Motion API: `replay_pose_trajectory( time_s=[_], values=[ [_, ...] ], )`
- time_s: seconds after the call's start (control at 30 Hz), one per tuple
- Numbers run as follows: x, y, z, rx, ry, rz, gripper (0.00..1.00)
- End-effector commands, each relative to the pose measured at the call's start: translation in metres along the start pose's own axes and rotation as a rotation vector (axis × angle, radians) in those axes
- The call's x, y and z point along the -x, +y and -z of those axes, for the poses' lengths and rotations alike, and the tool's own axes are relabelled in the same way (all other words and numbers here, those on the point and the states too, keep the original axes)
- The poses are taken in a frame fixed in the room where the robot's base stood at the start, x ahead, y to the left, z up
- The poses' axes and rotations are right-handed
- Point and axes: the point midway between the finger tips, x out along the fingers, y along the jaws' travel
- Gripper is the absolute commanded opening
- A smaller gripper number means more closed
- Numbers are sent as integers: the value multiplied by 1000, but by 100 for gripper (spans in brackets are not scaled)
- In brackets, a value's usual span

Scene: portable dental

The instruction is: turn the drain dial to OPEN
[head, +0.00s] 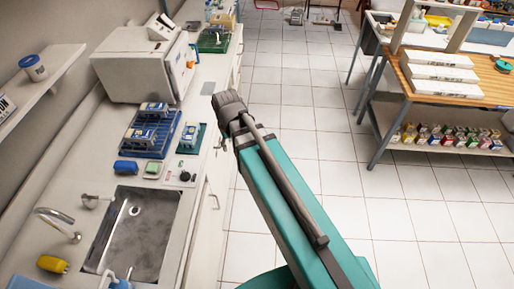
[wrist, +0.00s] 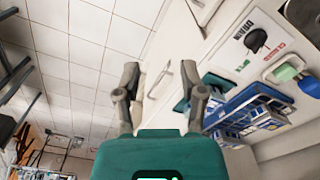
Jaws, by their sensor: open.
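The drain dial is a black knob (wrist: 256,41) on a pale panel at the upper right of the wrist view. Dark and red lettering lies beside it; I cannot read its setting surely. In the head view the drain dial (head: 185,176) is a small dark knob on the counter, right of the sink. My gripper (wrist: 160,78) is open and empty, its two fingers apart. In the head view my gripper (head: 229,104) is beyond the counter's front edge, farther back than the dial and apart from it.
The metal sink (head: 137,240) lies left of the dial. Blue racks (head: 150,137), a green sponge (head: 152,169) and a blue item (head: 125,167) stand near it. A cabinet handle (head: 214,197) projects from the front.

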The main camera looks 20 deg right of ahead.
Motion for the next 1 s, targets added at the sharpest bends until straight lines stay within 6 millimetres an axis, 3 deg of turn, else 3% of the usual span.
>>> replay_pose_trajectory(
  time_s=[0.5,1.0],
  values=[
    [-3,59,-35,-91,0,0,53],
    [-4,74,-45,-116,0,0,53]
  ],
)
